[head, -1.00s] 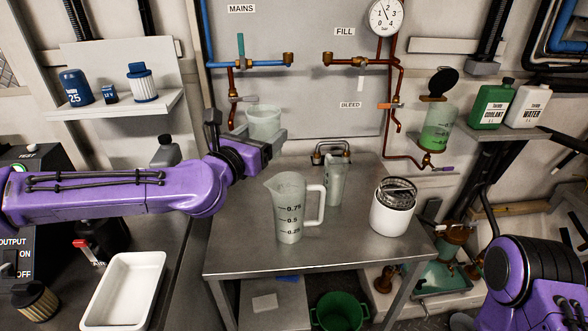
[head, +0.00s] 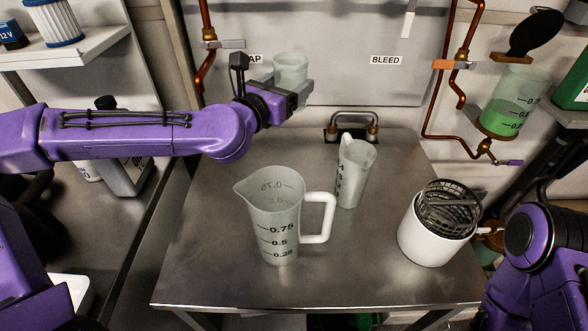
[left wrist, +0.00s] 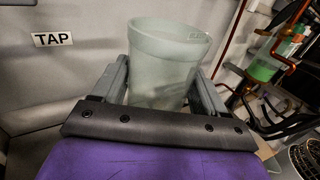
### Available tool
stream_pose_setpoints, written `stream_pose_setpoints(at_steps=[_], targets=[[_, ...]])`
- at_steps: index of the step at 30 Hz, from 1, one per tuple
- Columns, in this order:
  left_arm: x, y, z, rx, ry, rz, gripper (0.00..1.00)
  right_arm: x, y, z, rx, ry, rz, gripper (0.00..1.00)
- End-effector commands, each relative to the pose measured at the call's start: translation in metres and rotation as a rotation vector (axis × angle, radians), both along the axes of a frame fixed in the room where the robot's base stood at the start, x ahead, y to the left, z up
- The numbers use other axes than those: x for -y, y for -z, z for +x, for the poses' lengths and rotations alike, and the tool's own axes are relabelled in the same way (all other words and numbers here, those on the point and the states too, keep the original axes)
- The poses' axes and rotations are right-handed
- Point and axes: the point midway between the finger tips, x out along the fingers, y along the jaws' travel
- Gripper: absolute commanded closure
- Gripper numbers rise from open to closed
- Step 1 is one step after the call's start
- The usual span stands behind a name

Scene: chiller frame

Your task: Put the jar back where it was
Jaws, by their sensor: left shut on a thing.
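A pale translucent jar (head: 290,68) is held upright by my left gripper (head: 298,92), in front of the back panel and above the far left part of the metal table (head: 215,255). In the left wrist view the jar (left wrist: 165,65) sits between the two fingers of the left gripper (left wrist: 163,85), which are shut on it. The jar looks empty, though its bottom is hidden by the gripper. My right gripper is out of view; only part of my right arm shows at the lower right.
On the table stand a measuring jug (head: 275,225) with a white handle, a slim translucent beaker (head: 354,175) and a white canister (head: 432,235) with a wire basket on top. A green-filled vessel (head: 510,105) hangs at the right. The table's front left is clear.

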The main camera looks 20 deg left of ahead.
Motion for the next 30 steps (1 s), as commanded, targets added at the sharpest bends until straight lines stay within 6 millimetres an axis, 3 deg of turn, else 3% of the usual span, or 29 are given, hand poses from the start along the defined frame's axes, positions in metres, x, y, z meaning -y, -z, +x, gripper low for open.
stream_pose_setpoints(at_steps=[5, 15, 26, 30], targets=[[0.0, 0.024, 0.0, -0.004, 0.0, 0.001, 0.66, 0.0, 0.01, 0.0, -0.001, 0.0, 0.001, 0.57], [0.0, 0.124, 0.0, -0.004, 0.0, 0.001, 0.66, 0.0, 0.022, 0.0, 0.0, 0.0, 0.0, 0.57], [0.0, 0.181, -0.001, -0.003, 0.0, 0.002, 0.66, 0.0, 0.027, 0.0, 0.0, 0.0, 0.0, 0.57], [0.0, 0.187, -0.001, 0.001, 0.001, 0.0, 0.66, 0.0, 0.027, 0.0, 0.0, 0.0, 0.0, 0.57]])
